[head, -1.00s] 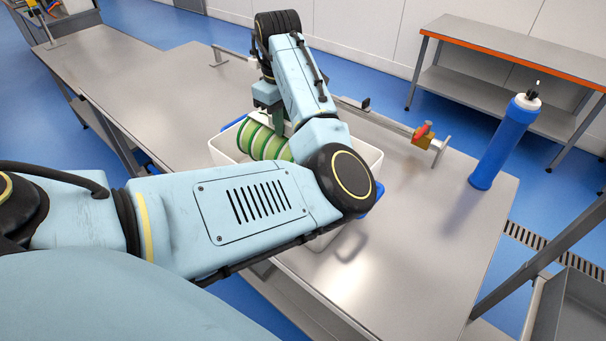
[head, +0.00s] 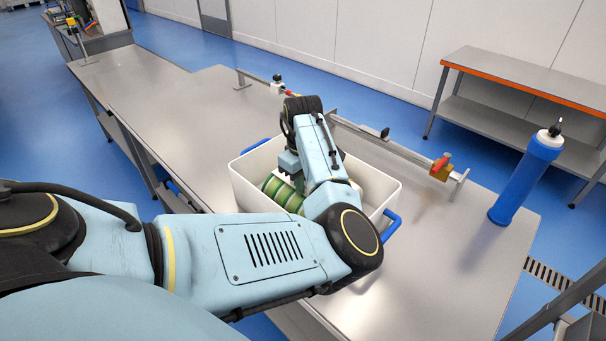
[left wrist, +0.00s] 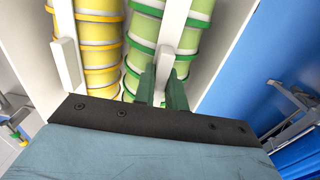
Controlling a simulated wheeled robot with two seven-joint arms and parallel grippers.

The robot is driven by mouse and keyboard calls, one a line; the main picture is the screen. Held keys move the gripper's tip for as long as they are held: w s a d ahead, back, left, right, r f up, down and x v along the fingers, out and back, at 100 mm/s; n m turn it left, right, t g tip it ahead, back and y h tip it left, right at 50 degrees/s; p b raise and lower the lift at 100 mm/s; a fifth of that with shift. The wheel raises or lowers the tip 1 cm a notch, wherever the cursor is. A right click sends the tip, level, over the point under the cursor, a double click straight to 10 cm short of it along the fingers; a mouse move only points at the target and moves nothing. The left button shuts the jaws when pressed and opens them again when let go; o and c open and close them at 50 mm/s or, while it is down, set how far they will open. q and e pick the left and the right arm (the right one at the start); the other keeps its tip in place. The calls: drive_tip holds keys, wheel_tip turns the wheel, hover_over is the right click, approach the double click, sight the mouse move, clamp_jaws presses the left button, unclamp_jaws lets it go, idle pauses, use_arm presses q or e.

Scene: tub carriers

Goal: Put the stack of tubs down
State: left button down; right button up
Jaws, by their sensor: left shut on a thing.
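The stack of green tubs (head: 285,193) with lighter bands lies inside a white crate (head: 244,192) with blue handles. In the left wrist view, green tubs (left wrist: 142,38) show on both sides of a white upright bar (left wrist: 174,35). My left gripper (head: 290,164) reaches down into the crate. In the left wrist view, its dark green fingers (left wrist: 162,90) are shut on the bar by the green tubs. A stack of yellow tubs (left wrist: 100,45) with its own white bar (left wrist: 67,50) is beside it. The bottom of the green stack is hidden. My right gripper is not in view.
The crate stands on a steel table (head: 430,255). A metal rail (head: 375,135) with a red and brass fitting (head: 441,168) runs behind it. A blue cylinder (head: 525,180) stands to the right. The table's front right is clear.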

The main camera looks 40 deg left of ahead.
use_arm(q)
drive_tip(key=shift+w+f, duration=0.1)
drive_tip(key=shift+f, duration=0.35)
idle(0.4)
drive_tip(key=c, duration=1.5)
unclamp_jaws()
drive_tip(key=shift+f, duration=0.1)
drive_tip(key=shift+o, duration=0.2)
wheel_tip(320, 180, up, 13)
drive_tip(key=shift+b, duration=0.45)
